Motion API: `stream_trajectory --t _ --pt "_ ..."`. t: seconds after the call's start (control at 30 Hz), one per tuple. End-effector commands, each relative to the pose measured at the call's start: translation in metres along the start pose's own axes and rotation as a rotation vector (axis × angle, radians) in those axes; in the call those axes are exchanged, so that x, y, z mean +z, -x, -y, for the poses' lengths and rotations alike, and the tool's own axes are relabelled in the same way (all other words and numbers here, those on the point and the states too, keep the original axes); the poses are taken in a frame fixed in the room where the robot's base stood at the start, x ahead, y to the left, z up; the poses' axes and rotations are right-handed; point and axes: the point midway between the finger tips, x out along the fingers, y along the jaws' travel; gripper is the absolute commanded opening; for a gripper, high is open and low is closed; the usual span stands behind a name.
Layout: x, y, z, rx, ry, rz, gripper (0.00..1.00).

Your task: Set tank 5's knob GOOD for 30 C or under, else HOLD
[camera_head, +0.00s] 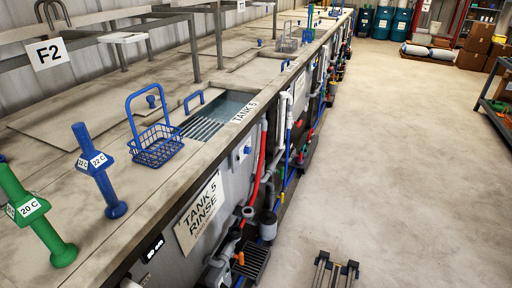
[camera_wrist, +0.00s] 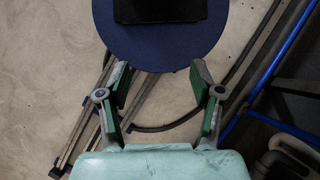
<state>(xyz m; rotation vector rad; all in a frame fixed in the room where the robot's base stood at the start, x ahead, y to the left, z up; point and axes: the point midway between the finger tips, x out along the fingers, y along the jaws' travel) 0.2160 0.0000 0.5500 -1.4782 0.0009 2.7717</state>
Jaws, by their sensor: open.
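Tank 5 (camera_head: 228,106) is an open tank with liquid, set in the long bench in the camera_head view. Its "TANK 5" label (camera_head: 246,111) is on the near edge. A small blue knob-like part (camera_head: 247,150) sits on the front panel below; its setting is too small to read. A "TANK 5 RINSE" sign (camera_head: 201,213) hangs on the front. A blue post (camera_head: 100,170) with a tag seeming to read 22 C and a green post (camera_head: 38,215) tagged 20 C stand at the near left. My gripper (camera_wrist: 160,82) is open and empty in the wrist view, above the floor, away from the tank.
A blue wire basket (camera_head: 155,147) stands on the bench beside the tank opening. Pipes and a red hose (camera_head: 262,165) run along the bench front. The floor (camera_head: 400,150) at right is mostly clear. A rack (camera_head: 495,110) stands at the right edge, with blue drums (camera_head: 383,20) behind.

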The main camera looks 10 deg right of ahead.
Motion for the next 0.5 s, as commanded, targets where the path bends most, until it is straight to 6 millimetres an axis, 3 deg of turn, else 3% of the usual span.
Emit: stream_trajectory --t 0.27,0.5 --pt "-0.042 0.017 -0.013 -0.033 -0.052 -0.067 0.66" --pt "-0.105 0.046 -0.021 -0.108 -0.112 -0.151 0.66"
